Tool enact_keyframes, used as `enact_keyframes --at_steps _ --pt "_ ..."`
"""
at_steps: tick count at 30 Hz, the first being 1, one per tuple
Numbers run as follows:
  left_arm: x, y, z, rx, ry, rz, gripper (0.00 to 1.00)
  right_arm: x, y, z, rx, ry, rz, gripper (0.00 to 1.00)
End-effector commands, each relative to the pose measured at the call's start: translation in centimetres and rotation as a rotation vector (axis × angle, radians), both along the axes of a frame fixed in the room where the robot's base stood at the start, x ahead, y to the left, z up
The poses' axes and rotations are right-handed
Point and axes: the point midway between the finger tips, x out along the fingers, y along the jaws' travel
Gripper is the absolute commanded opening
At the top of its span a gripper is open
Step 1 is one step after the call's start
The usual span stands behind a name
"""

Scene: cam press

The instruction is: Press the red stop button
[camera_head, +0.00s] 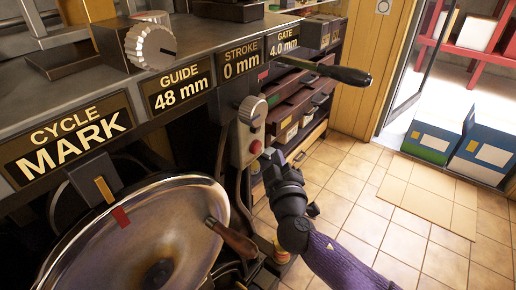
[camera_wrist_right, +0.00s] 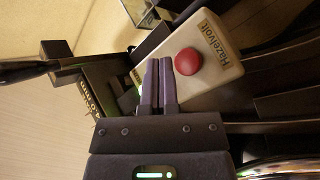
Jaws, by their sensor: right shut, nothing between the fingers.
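The red stop button (camera_head: 256,147) sits low on a pale control box (camera_head: 240,140) fixed to the front of the machine. In the right wrist view the round red button (camera_wrist_right: 188,61) stands on the pale box (camera_wrist_right: 215,45), which bears the word "Hazelvolt". My right gripper (camera_head: 272,163) is just right of and below the button in the head view. In the wrist view its closed purple fingers (camera_wrist_right: 159,62) end just left of the button, with nothing between them. I cannot tell whether they touch the box. My left gripper is not in view.
A large metal wheel with a wooden handle (camera_head: 232,238) stands at lower left. A dark lever (camera_head: 340,74) juts out above my right arm. Drawers (camera_head: 295,110) stand behind the box. Open tiled floor (camera_head: 350,190) lies at right, with boxes (camera_head: 436,135) by the doorway.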

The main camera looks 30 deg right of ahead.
Motion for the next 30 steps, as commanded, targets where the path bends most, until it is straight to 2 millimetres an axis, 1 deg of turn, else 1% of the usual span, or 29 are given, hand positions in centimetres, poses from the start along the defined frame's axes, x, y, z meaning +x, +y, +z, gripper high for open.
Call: enact_keyframes --at_steps 3,8,22,30 --pt "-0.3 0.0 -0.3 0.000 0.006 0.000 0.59 1.1 0.4 -0.2 0.002 0.001 0.000 0.00" --pt "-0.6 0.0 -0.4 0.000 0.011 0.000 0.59 1.8 0.8 -0.1 0.001 0.001 0.001 0.00" --pt "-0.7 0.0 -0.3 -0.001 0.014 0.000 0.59 1.8 0.8 0.0 0.001 0.001 0.001 0.00" --pt "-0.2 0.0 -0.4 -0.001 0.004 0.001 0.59 1.8 0.8 0.0 0.001 0.001 0.001 0.00"
